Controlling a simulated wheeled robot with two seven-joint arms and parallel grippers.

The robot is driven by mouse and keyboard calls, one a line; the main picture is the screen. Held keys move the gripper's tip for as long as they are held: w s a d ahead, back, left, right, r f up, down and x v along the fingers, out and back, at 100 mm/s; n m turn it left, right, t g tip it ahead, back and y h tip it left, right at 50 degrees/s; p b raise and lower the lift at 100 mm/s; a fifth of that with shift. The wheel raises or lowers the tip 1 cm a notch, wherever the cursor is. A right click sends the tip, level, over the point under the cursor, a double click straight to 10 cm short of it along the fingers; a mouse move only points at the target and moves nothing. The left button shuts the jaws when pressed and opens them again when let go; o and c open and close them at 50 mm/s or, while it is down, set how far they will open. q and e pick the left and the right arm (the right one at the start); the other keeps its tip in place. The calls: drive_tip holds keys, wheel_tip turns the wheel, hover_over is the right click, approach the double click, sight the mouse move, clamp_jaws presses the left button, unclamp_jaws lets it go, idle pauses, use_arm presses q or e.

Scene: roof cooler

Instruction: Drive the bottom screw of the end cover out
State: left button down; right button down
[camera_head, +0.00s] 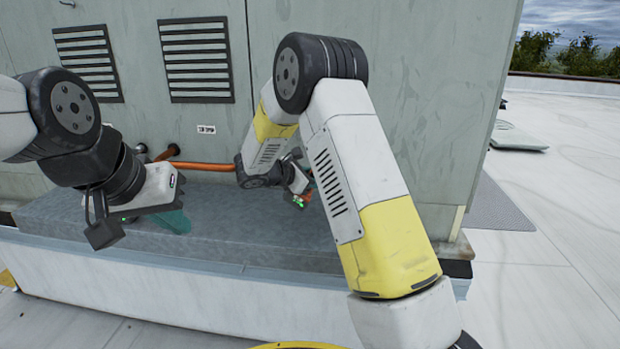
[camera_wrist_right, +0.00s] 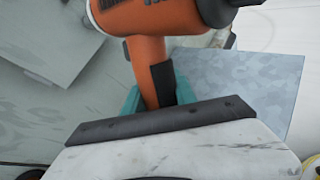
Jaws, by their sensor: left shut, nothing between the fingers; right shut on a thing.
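My right gripper (camera_wrist_right: 158,96) is shut on the handle of an orange and black power driver (camera_wrist_right: 158,60), its teal fingers on both sides of the handle in the right wrist view. The driver's tip is outside that view. In the head view only a small orange part of the driver (camera_head: 306,197) shows near the cooler wall, mostly hidden by my right arm. My left gripper (camera_head: 180,224) is shut and empty, with teal fingers, above the grey ledge. I cannot make out the end cover or its bottom screw in either view.
The grey-green cooler housing (camera_head: 410,90) has two louvred vents (camera_head: 195,60) and an orange pipe (camera_head: 205,166) low on its wall. A grey ledge (camera_head: 260,235) runs along its foot. Open pale roof (camera_head: 560,210) lies to the right.

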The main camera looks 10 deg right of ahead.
drive_tip(key=shift+s+a, duration=0.15)
idle(0.7)
drive_tip(key=s+a, duration=0.1)
drive_tip(key=s, duration=0.5)
drive_tip(key=shift+s+a, duration=0.25)
drive_tip(key=shift+a, duration=0.15)
idle(0.7)
idle(0.5)
